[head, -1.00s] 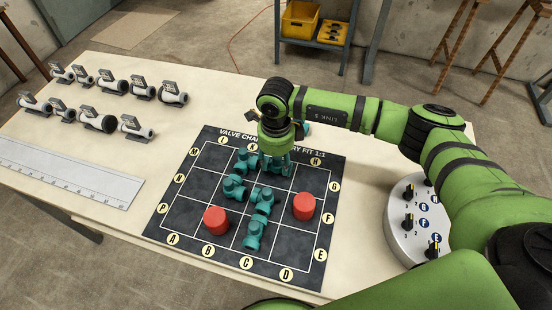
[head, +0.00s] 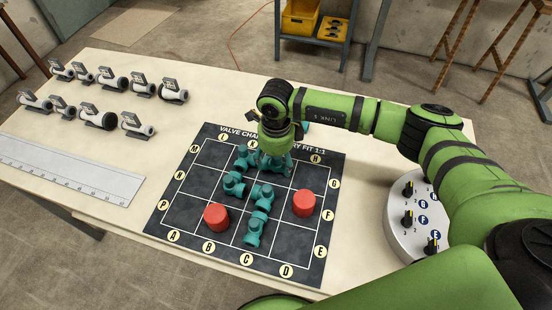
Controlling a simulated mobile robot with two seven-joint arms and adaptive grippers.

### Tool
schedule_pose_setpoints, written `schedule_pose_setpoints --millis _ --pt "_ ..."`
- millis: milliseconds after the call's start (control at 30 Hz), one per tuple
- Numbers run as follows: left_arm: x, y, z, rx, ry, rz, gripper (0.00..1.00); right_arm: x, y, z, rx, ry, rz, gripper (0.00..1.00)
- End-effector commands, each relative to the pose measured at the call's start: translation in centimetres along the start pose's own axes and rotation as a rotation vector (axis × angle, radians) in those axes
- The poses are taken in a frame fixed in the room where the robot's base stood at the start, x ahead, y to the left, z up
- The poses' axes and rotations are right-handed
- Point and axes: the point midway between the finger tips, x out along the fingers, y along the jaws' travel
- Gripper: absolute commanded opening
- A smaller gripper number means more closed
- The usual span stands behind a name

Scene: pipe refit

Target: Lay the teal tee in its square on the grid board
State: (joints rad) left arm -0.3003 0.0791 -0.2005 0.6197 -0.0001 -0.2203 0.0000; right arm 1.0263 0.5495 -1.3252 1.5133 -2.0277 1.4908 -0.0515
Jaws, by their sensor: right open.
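My right gripper (head: 276,158) points down over the back part of the dark grid board (head: 183,200). Its jaws are open, small and partly covered by its own wrist. A teal fitting (head: 278,168) lies right under it in the back row, partly hidden, probably the tee; I cannot tell whether the jaws touch it. Other teal fittings lie on the board: one at the back (head: 243,159), one left of centre (head: 234,185), one near the centre (head: 262,193) and one in front of that (head: 255,230). My left gripper is not in view.
A round dial panel (head: 408,235) is at right. Several grey valves (head: 97,119) and a ruler (head: 70,172) lie at left. Another teal piece (head: 306,126) shows behind my wrist. The board's left squares are clear.

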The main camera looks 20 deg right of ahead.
Motion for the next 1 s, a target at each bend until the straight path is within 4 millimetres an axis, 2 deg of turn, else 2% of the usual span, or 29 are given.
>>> schedule_pose_setpoints --millis 167,400,600,767,1000 --pt "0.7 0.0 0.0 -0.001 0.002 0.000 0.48 -2.8 -0.1 0.1 -0.001 -0.005 -0.004 0.71" --pt "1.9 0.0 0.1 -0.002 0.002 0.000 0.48 -8.0 -0.1 0.1 0.000 -0.004 -0.004 0.71" --pt "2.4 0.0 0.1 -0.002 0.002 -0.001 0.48 -11.1 -0.1 0.1 0.001 -0.002 -0.002 0.71" --pt "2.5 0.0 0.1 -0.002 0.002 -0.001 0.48 -12.0 0.0 0.0 0.000 0.000 -0.001 0.71" --pt "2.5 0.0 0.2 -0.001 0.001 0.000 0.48 -12.2 0.0 0.0 0.000 0.000 0.000 0.71"
